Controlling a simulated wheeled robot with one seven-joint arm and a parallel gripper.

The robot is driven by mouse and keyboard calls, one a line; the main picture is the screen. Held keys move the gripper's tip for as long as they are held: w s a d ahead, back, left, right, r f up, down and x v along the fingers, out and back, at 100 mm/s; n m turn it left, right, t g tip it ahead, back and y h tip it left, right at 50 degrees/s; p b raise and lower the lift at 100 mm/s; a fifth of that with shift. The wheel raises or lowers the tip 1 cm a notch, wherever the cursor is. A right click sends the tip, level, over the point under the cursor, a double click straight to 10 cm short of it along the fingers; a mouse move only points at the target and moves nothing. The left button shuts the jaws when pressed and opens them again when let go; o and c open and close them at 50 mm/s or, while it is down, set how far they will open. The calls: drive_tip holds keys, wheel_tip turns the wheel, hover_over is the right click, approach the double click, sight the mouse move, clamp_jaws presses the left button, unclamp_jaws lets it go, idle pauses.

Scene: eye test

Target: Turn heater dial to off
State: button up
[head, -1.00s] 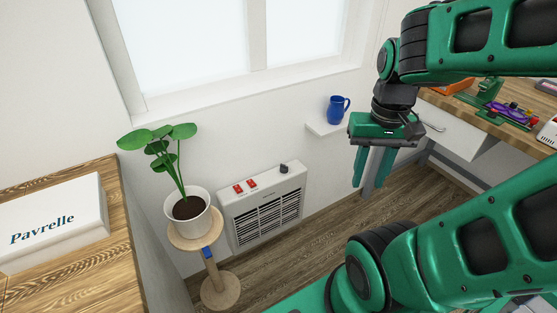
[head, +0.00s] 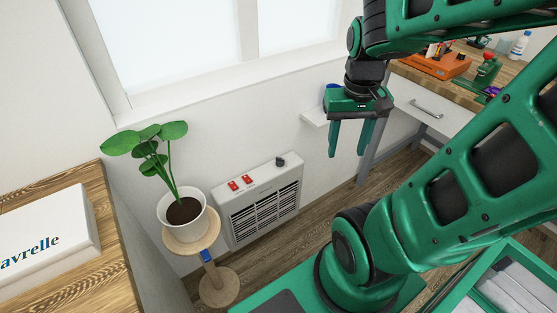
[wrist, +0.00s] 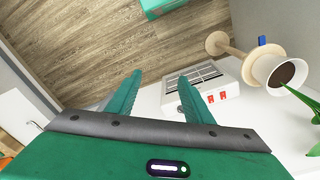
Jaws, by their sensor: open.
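The white wall heater (head: 259,203) stands against the wall below the window in the head view, with a dark grille on its front. Its black dial (head: 281,161) is on the top right, and two red switches (head: 240,183) are to the left of it. My gripper (head: 347,155) is open and empty, fingers pointing down, to the right of the heater and apart from it. In the wrist view the heater (wrist: 202,83) shows beyond my fingertips (wrist: 160,76), with the red switches on it. The dial is not clear there, and its setting is too small to read.
A potted plant (head: 183,211) on a wooden stand (head: 219,286) is close left of the heater. A small wall shelf (head: 314,116) with a blue mug (head: 332,88), mostly hidden, is behind my gripper. A workbench with a drawer (head: 433,106) is at right. Floor before the heater looks clear.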

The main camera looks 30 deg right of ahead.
drive_tip(key=w+d+f+n+t+h, duration=0.1)
drive_tip(key=w+d+f, duration=0.1)
drive_tip(key=w+f, duration=0.35)
drive_tip(key=w+d+f+n+t, duration=0.1)
drive_tip(key=w+f, duration=0.2)
drive_tip(key=w, duration=0.6)
drive_tip(key=n+t, duration=0.1)
drive_tip(key=t, duration=0.1)
approach(280, 159)
drive_tip(key=shift+y, duration=0.3)
drive_tip(key=x, duration=0.9)
drive_tip(key=shift+d+f, duration=0.15)
drive_tip(key=shift+d, duration=0.15)
drive_tip(key=c, duration=1)
